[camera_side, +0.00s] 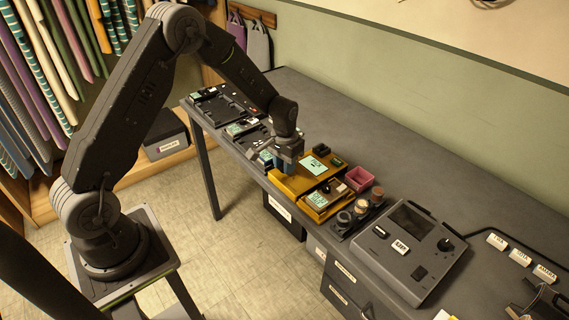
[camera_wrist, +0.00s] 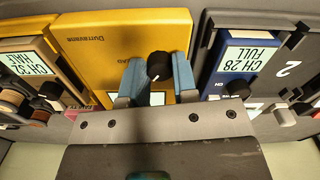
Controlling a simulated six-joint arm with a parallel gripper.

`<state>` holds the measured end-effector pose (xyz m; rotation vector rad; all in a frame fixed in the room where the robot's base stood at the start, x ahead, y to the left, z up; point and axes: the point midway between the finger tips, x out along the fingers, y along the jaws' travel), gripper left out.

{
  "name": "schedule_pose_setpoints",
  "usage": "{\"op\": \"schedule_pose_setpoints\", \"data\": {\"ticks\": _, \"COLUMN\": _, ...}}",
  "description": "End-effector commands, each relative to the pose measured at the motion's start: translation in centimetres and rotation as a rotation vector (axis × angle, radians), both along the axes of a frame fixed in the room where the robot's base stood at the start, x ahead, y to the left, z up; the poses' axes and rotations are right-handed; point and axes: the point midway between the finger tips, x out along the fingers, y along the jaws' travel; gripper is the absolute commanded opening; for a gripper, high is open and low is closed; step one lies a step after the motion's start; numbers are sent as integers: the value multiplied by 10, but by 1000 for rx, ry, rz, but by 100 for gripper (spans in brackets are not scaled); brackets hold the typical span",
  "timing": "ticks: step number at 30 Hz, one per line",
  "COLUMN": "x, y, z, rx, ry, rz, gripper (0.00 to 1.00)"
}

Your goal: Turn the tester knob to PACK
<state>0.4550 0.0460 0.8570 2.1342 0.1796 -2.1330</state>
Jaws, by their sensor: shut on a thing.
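My gripper (camera_wrist: 160,72) has its two blue fingers on either side of a black knob (camera_wrist: 159,63) on a yellow unit (camera_wrist: 98,52), and is shut on that knob. Part of the yellow unit's display shows between the fingers. In the side view my gripper (camera_side: 287,162) is low over the yellow unit (camera_side: 290,184) on the table, and the fingertips are hard to make out. A grey instrument (camera_side: 395,268) with a dark screen and its own black knob (camera_side: 446,244) stands farther right, well apart from my gripper. Its knob markings are too small to read.
A blue unit (camera_wrist: 210,82), its display reading FULL, is right of the yellow one in the wrist view; a tan unit (camera_wrist: 14,44), reading HALF, is left. A pink box (camera_side: 359,179) and small round parts (camera_side: 345,218) stand nearby. The table's back (camera_side: 400,160) is clear.

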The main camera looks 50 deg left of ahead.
Motion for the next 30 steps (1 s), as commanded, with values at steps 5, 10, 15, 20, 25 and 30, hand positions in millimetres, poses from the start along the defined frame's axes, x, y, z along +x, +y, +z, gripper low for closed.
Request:
{"op": "schedule_pose_setpoints", "data": {"ticks": 5, "x": -1, "y": 0, "z": 0, "rx": 0, "ry": 3, "rz": -93, "gripper": 3}}
{"op": "schedule_pose_setpoints", "data": {"ticks": 10, "x": -1, "y": 0, "z": 0, "rx": -1, "ry": 4, "rz": -144, "gripper": 3}}
{"op": "schedule_pose_setpoints", "data": {"ticks": 15, "x": -1, "y": 0, "z": 0, "rx": -1, "ry": 4, "rz": -167, "gripper": 3}}
{"op": "schedule_pose_setpoints", "data": {"ticks": 20, "x": -1, "y": 0, "z": 0, "rx": -1, "ry": 4, "rz": -170, "gripper": 3}}
{"op": "schedule_pose_setpoints", "data": {"ticks": 25, "x": -1, "y": 0, "z": 0, "rx": -1, "ry": 4, "rz": -169, "gripper": 3}}
{"op": "schedule_pose_setpoints", "data": {"ticks": 30, "x": -1, "y": 0, "z": 0, "rx": -1, "ry": 4, "rz": -169, "gripper": 39}}
